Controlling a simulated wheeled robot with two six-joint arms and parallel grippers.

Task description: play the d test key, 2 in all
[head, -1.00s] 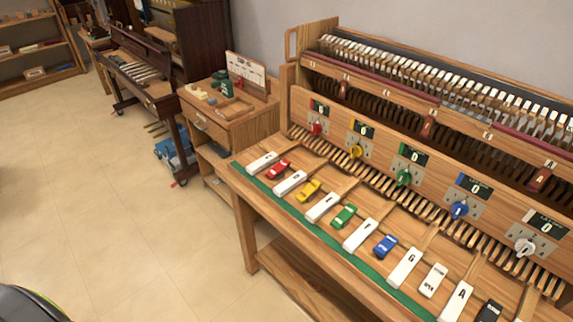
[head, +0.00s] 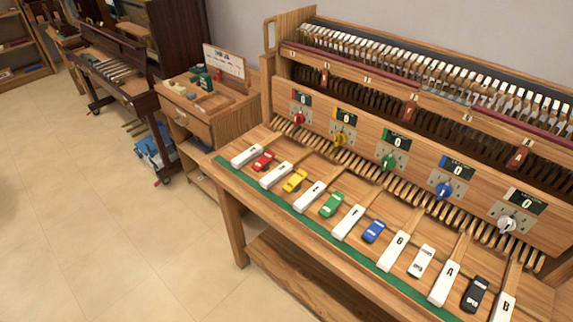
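A row of white lettered test keys lies along the front of the wooden keyboard bench (head: 330,268). The second white key from the left (head: 275,175) is in the D position, between the red and yellow pieces; its letter is too small to read surely. The first white key (head: 246,154) is left of it and the third (head: 309,197) right of it. Farther right, G (head: 397,250), A (head: 444,284) and B (head: 502,305) are readable. The counter displays, such as the red-marked one (head: 303,98) and yellow-marked one (head: 344,117), appear to read 0. Neither gripper is in view.
Red (head: 263,161), yellow (head: 295,181), green (head: 332,204), blue (head: 374,231), white and black pieces sit between the keys. A green strip (head: 300,215) edges the bench. A small wooden cabinet (head: 225,120) stands left of it. Open floor (head: 110,240) lies front left.

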